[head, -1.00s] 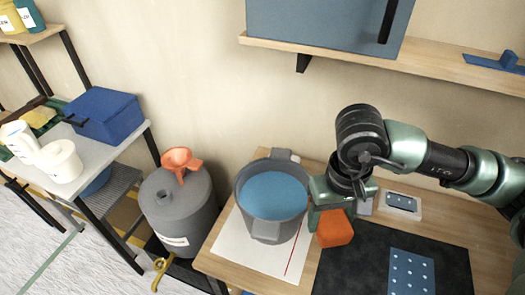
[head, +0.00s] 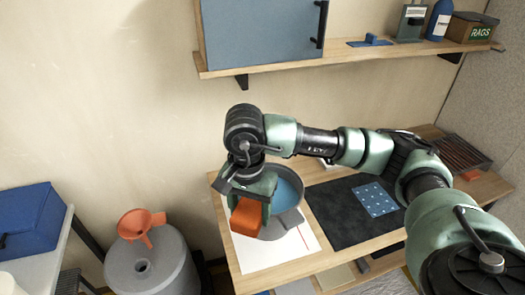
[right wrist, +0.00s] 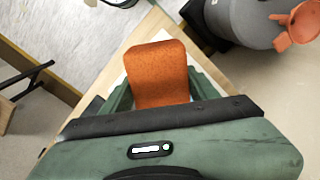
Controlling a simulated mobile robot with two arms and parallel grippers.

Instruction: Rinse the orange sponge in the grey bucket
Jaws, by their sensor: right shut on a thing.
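The orange sponge (head: 246,218) is held in my right gripper (head: 252,196), whose fingers are shut on it. In the head view it appears over the left side of the grey bucket (head: 277,230). The bucket stands on a white sheet and holds blue water (head: 288,187). The gripper and sponge hide its left part, and I cannot tell how high the sponge is above the rim. In the right wrist view the sponge (right wrist: 158,75) sticks out between the green fingers, and the bucket is not visible. My left gripper is not in view.
A grey drum (head: 150,270) with an orange funnel (head: 140,226) stands left of the wooden table (head: 325,262). A black mat (head: 340,215) with a blue dotted piece (head: 375,199) lies right of the bucket. A shelf (head: 290,62) with a blue cabinet (head: 260,30) is above.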

